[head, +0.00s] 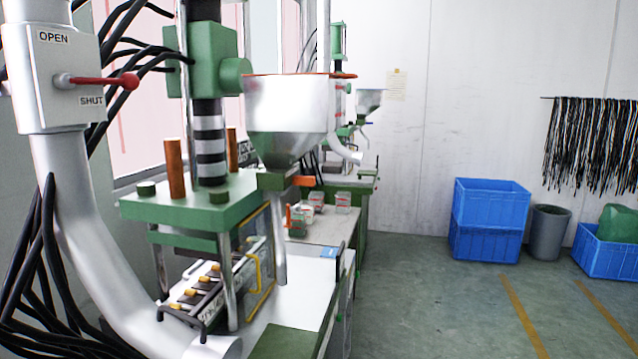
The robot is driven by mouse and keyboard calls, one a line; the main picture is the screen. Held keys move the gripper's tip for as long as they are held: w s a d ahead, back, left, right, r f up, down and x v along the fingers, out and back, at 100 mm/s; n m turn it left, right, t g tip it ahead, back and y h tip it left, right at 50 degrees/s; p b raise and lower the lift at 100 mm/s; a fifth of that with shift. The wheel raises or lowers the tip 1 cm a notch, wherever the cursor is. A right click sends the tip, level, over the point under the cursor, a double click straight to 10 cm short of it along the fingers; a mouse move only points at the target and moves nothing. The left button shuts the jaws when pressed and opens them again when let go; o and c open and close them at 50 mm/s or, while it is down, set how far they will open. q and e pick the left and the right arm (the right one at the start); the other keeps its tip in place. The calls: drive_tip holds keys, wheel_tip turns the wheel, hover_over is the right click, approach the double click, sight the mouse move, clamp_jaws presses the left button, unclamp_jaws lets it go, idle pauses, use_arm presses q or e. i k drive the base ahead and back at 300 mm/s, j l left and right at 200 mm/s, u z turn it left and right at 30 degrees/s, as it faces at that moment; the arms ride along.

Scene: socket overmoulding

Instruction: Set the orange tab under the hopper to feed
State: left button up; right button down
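The steel hopper (290,108), a wide funnel with an orange rim, stands in the middle of the head view beside the green press. Under its cone is a green block (272,181), with the small orange tab (303,181) sticking out to the right. The tab looks roughly level; any marks for its settings are too small to read. A thin steel pipe (280,235) drops from the block to the bench. Neither of my grippers shows in this view.
A grey pipe with a valve box (58,80) marked OPEN and SHUT, with a red lever (105,81), fills the left. The press table (190,203) stands close by. Blue crates (487,219) and a grey bin (549,232) stand right. The floor (425,300) between is clear.

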sight(298, 181)
drive_tip(key=i+l, duration=0.15)
drive_tip(key=l, duration=0.2)
drive_tip(key=i+l, duration=0.15)
drive_tip(key=l, duration=0.2)
drive_tip(key=i+l+u, duration=0.1)
drive_tip(key=l, duration=0.25)
drive_tip(key=i+l, duration=0.2)
drive_tip(key=l, duration=0.15)
drive_tip(key=i+l, duration=0.1)
drive_tip(key=l, duration=0.3)
drive_tip(key=i+l+u, duration=0.1)
drive_tip(key=l, duration=0.25)
drive_tip(key=i, duration=0.05)
